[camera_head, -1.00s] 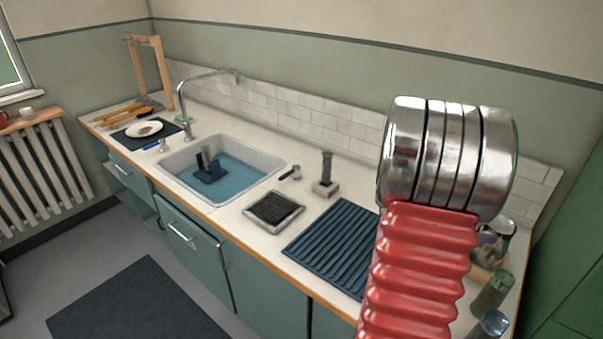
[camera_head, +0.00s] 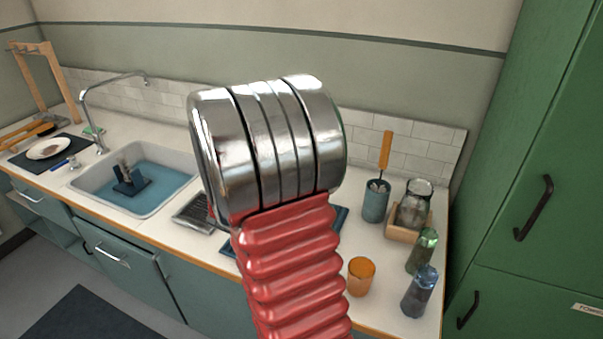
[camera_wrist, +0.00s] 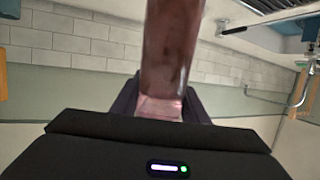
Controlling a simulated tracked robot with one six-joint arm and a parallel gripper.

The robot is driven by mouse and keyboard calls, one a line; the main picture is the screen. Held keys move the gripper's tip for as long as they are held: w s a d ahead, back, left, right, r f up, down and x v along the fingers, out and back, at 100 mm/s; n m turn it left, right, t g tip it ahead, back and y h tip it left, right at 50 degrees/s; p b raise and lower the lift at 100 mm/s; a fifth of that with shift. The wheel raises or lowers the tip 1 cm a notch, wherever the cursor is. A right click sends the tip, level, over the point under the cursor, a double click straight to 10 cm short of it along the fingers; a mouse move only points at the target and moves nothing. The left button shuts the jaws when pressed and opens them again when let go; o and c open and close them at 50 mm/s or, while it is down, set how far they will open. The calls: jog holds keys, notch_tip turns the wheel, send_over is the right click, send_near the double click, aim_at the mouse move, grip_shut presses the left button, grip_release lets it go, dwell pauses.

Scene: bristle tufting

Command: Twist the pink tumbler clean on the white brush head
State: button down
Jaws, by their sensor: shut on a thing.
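The pink tumbler (camera_wrist: 172,45) is a tall, glassy, dark reddish-pink cylinder in the wrist view, with a paler pink end near my gripper. My black gripper (camera_wrist: 162,106) is shut on that end, and the far end runs out of the picture. In the head view my gripper and the tumbler are hidden behind my arm. A dark blue brush stand (camera_head: 132,186) sits in the water of the sink (camera_head: 180,160). A small pale upright piece (camera_head: 122,160), perhaps the white brush head, shows on it beside a darker one.
An orange tumbler (camera_head: 361,277), green bottle (camera_head: 424,252), blue bottle (camera_head: 419,291), utensil pot (camera_head: 375,203) and wooden box (camera_head: 394,229) of jars stand on the right counter. The tap (camera_head: 92,112) arches behind the sink. My arm hides much of the middle counter.

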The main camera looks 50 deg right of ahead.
jog(key=w+a+f+n+t+y, duration=0.1)
jog(key=w+a+n+t+y, duration=0.15)
jog(key=w+a, duration=0.45)
jog(key=w+a+n+t+y, duration=0.2)
jog(key=w+a+n+y, duration=0.1)
jog(key=a, duration=0.7)
jog(key=w+a+f+n+t+y, duration=0.1)
jog(key=a+n+y, duration=0.2)
jog(key=a, duration=0.8)
jog(key=w+a+f+n+t+y, duration=0.1)
jog(key=a+n+y, duration=0.2)
jog(key=a, duration=0.8)
jog(key=shift+f+y, duration=0.4)
jog(key=shift+y, duration=0.05)
jog(key=shift+a, duration=0.1)
jog(key=shift+a, duration=0.4)
